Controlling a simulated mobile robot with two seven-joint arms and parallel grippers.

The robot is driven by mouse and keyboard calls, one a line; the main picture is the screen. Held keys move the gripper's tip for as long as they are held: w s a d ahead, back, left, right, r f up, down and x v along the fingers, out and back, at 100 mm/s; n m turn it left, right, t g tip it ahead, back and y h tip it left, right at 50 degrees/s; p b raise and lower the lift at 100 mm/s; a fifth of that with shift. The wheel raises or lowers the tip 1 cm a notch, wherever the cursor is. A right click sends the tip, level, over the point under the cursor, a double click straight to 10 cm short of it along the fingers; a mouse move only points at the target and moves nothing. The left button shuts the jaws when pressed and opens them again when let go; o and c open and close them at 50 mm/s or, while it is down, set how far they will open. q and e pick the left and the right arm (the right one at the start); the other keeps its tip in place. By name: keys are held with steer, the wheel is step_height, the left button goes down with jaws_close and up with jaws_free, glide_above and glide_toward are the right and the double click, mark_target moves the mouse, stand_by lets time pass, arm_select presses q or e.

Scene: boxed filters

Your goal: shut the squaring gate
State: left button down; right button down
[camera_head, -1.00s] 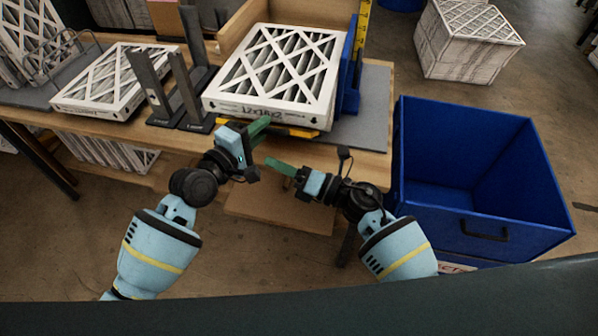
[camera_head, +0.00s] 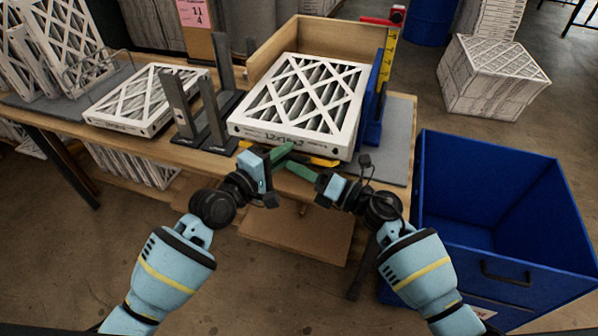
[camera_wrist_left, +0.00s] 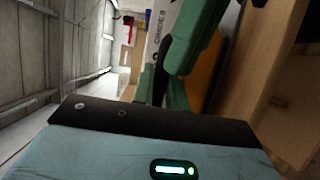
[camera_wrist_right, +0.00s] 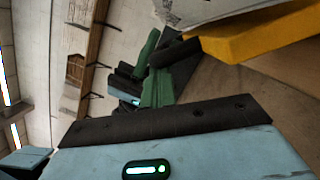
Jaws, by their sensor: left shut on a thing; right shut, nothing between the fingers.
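A large white pleated filter (camera_head: 300,95) lies flat on the bench against a blue upright fence (camera_head: 372,118). A yellow bar (camera_head: 320,161), seemingly the squaring gate, runs low along the filter's front edge. In the right wrist view, the yellow bar (camera_wrist_right: 265,35) has a black end. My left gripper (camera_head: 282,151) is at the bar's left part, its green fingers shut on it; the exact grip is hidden. In the left wrist view, yellow (camera_wrist_left: 207,68) shows behind the fingers. My right gripper (camera_head: 297,168) is shut and empty, just in front of the bar, close to the left fingers.
Black uprights (camera_head: 205,110) stand left of the filter. Another filter (camera_head: 148,98) lies further left. A wooden back wall (camera_head: 315,45) stands behind. An empty-looking blue bin (camera_head: 500,215) is at the right. A yellow ruler (camera_head: 385,60) rises by the fence.

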arm_select(q)
steer(key=shift+s+f, duration=0.1)
steer(key=shift+f, duration=0.1)
arm_select(e)
steer(key=shift+w+d+r, duration=0.2)
steer(key=shift+w+r, duration=0.15)
steer(key=shift+r, duration=0.15)
arm_select(q)
steer(key=c, duration=1.8)
jaws_free()
steer(key=o, duration=0.4)
steer(key=shift+s, duration=0.1)
arm_select(e)
steer(key=shift+a+r, duration=0.1)
steer(key=shift+s, duration=0.1)
steer(key=shift+f, duration=0.2)
